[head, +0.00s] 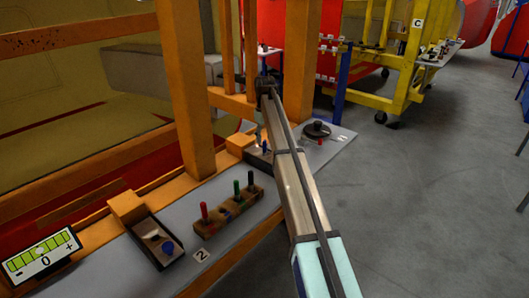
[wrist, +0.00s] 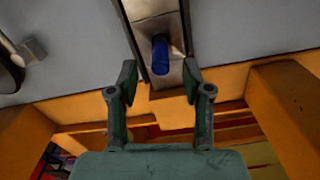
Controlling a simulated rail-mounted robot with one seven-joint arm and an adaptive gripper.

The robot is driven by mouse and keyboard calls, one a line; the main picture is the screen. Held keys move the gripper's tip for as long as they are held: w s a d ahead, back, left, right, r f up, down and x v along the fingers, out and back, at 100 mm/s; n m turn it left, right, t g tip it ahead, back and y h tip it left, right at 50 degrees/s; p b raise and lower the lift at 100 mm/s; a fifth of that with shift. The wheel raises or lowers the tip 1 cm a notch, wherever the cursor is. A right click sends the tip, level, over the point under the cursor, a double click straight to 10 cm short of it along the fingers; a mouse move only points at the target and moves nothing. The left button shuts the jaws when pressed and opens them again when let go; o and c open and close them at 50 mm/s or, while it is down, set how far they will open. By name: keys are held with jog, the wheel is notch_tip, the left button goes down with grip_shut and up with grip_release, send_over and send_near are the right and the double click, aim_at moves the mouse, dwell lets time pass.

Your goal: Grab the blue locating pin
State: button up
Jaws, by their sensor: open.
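A blue pin (wrist: 160,55) sits in a narrow metallic tray (wrist: 158,20) in the wrist view, seen nearly end-on. My gripper (wrist: 160,74) is open and empty, with one finger on each side of the pin's line. The pin appears just beyond the fingertips, roughly centred between them, with no contact visible. In the head view a small blue pin (head: 265,145) shows beside my arm, partly crowded by it. Another blue-topped piece (head: 168,247) lies in a dark tray (head: 151,230) nearer the front. In the head view I cannot make out the fingers clearly.
A wooden block (head: 228,212) holds several coloured pins. A black round piece (head: 316,129) stands on the grey shelf.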

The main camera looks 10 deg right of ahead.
aim_at(265, 147)
jog(key=shift+s+f+p, duration=0.1)
jog(key=shift+f+p, duration=1.05)
jog(key=shift+f, duration=1.55)
grip_shut()
